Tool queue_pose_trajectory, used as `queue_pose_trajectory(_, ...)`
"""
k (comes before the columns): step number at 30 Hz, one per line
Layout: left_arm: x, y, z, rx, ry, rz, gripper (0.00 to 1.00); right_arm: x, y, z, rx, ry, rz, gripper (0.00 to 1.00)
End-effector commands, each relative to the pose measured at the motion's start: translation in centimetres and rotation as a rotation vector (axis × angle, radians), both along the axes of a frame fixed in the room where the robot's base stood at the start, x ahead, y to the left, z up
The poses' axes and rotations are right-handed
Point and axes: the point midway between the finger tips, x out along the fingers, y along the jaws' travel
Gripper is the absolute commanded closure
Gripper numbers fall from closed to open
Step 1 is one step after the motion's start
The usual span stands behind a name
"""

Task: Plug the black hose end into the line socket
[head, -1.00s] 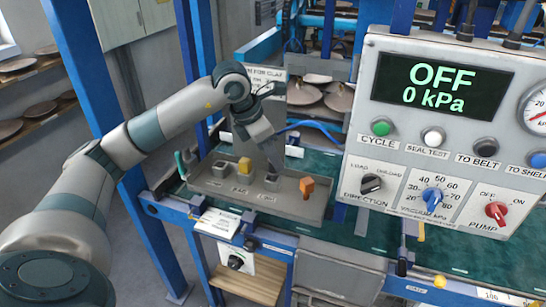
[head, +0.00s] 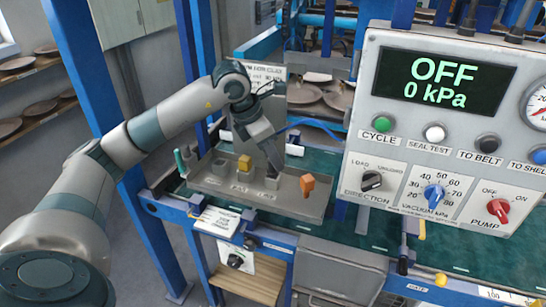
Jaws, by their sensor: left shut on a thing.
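My left gripper (head: 272,162) points down into the grey tray (head: 290,205) on the bench. Its fingers are closed at a small grey holder (head: 272,183) in the tray's right half. What they grip is mostly hidden by the fingers; it appears to be the black hose end. A yellow-topped piece (head: 244,164) stands in a grey holder to the left, and an orange piece (head: 307,185) stands to the right. I cannot make out the line socket for certain. My right gripper is not in view.
A large control panel (head: 440,130) stands at the right, its display reading OFF and 0 kPa. A blue hose (head: 312,124) runs behind the gripper.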

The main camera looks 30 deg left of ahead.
Motion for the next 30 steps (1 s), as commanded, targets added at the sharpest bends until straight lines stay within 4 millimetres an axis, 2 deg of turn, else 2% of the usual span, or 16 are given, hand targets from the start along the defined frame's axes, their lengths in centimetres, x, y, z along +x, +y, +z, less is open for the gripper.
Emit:
queue_pose_trajectory(19,0.00,0.01,-0.34,0.000,0.000,0.000,1.00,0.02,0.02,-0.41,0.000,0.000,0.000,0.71)
queue_pose_trajectory(20,0.00,0.01,-0.34,0.000,0.000,0.000,0.75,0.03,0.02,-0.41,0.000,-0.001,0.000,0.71)
queue_pose_trajectory(22,0.00,0.01,-0.34,0.000,0.000,0.000,0.59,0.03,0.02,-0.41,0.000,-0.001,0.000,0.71)
queue_pose_trajectory(23,0.00,0.01,-0.34,0.000,0.000,0.000,0.56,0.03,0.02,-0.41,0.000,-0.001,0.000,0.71)
queue_pose_trajectory(30,0.00,0.01,-0.35,0.000,0.000,0.000,0.56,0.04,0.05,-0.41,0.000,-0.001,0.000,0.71)
